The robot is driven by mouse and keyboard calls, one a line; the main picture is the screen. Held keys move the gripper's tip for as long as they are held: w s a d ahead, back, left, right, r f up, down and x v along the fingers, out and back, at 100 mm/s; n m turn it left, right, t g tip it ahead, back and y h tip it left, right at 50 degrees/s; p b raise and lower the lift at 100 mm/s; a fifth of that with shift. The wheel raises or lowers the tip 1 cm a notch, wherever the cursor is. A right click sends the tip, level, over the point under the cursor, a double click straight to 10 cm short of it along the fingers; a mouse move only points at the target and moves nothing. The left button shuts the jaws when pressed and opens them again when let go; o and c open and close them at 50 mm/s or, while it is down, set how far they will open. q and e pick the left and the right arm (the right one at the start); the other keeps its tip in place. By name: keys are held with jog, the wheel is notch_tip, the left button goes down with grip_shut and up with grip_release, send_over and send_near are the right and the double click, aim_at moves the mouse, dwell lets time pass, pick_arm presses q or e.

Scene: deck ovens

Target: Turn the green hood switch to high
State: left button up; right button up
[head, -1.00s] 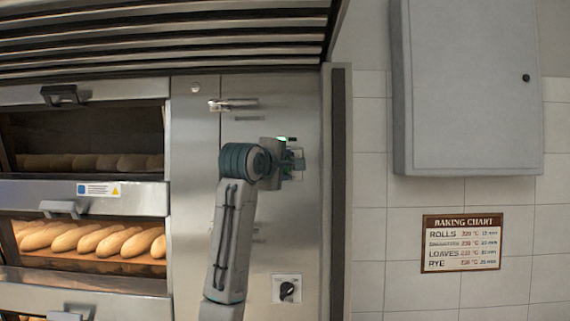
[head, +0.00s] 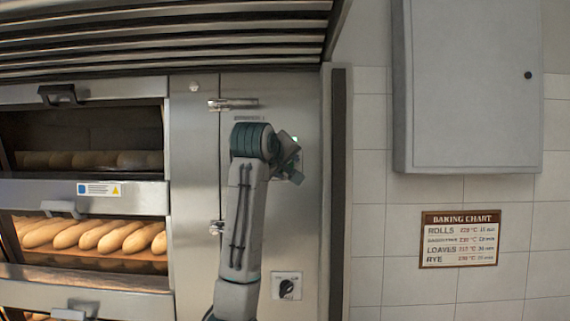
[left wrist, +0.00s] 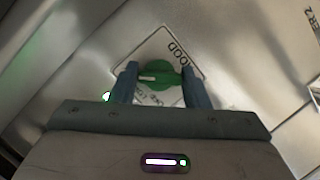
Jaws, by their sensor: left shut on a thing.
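The green hood switch (left wrist: 158,75) shows in the left wrist view, on a pale plate marked "HOOD". My left gripper (left wrist: 160,82) is shut on it, with one finger on each side of the knob. A white pointer mark shows on the knob's left part; the setting labels are partly covered and too small to read. In the head view my left gripper (head: 287,163) is at the steel panel (head: 300,220), and it hides the switch there. My right gripper is not in view.
A black knob (head: 287,287) sits lower on the same panel. A latch (head: 233,104) sticks out above my arm. Deck ovens with loaves (head: 98,237) stand at left. A grey wall cabinet (head: 470,90) and a baking chart (head: 460,239) are at right.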

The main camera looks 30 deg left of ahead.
pick_arm(q)
jog(key=shift+f, duration=0.1)
dwell(0.4)
jog(key=o, duration=1)
jog(key=p+v, duration=0.1)
jog(key=v, duration=1)
jog(key=shift+w+d, duration=0.1)
jog(key=shift+w+f, duration=0.1)
jog(key=shift+f, duration=0.05)
